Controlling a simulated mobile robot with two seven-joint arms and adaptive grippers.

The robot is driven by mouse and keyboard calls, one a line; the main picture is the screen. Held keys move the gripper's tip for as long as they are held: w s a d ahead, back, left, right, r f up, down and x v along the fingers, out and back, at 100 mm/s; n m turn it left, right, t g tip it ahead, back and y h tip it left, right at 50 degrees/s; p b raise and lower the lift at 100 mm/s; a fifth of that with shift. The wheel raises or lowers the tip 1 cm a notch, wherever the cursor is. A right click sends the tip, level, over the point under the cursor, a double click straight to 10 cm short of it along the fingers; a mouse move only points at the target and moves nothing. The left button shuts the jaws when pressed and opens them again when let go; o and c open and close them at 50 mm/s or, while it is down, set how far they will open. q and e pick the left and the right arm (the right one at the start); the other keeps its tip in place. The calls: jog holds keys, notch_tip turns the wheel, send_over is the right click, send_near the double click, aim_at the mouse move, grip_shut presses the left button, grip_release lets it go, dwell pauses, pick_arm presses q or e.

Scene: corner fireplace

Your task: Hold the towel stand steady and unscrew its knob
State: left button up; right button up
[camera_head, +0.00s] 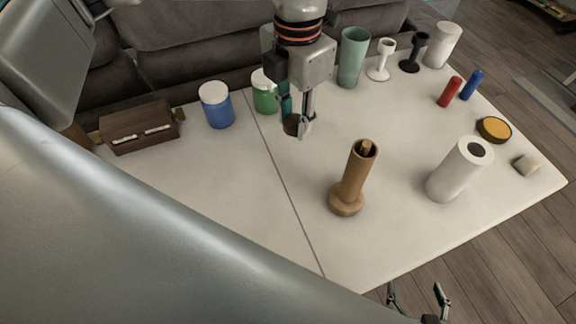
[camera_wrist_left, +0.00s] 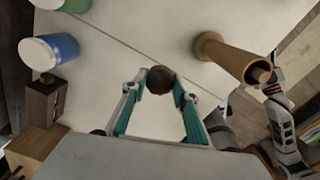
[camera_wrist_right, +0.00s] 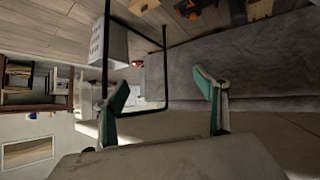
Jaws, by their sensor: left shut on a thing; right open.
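The wooden towel stand (camera_head: 352,182) stands upright on the white table, with a round base and an open top showing a peg inside. It also shows in the left wrist view (camera_wrist_left: 225,55). A dark brown round knob (camera_wrist_left: 160,79) is between the fingertips of my left gripper (camera_wrist_left: 159,88); it also shows in the head view (camera_head: 291,125). My left gripper (camera_head: 299,128) is shut on it, above the table, left of the stand and apart from it. My right gripper (camera_head: 416,292) is open and empty, beyond the near table edge, apart from the stand.
A white paper roll (camera_head: 452,178) stands right of the stand. A yellow-topped tin (camera_head: 494,129), a small block (camera_head: 526,165), and red (camera_head: 450,92) and blue (camera_head: 472,85) cylinders lie near the right edge. Jars, cups and a wooden box (camera_head: 140,128) line the back. The front left table is clear.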

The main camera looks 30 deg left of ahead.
pick_arm(q)
jog(key=b, duration=0.2)
send_over(293, 177)
notch_tip(293, 177, down, 13)
jog(key=shift+w+f, duration=0.1)
notch_tip(293, 177, down, 4)
jog(key=shift+r, duration=0.1)
jog(key=shift+f, duration=0.3)
jog(key=shift+r, duration=0.1)
jog(key=o, duration=1.2)
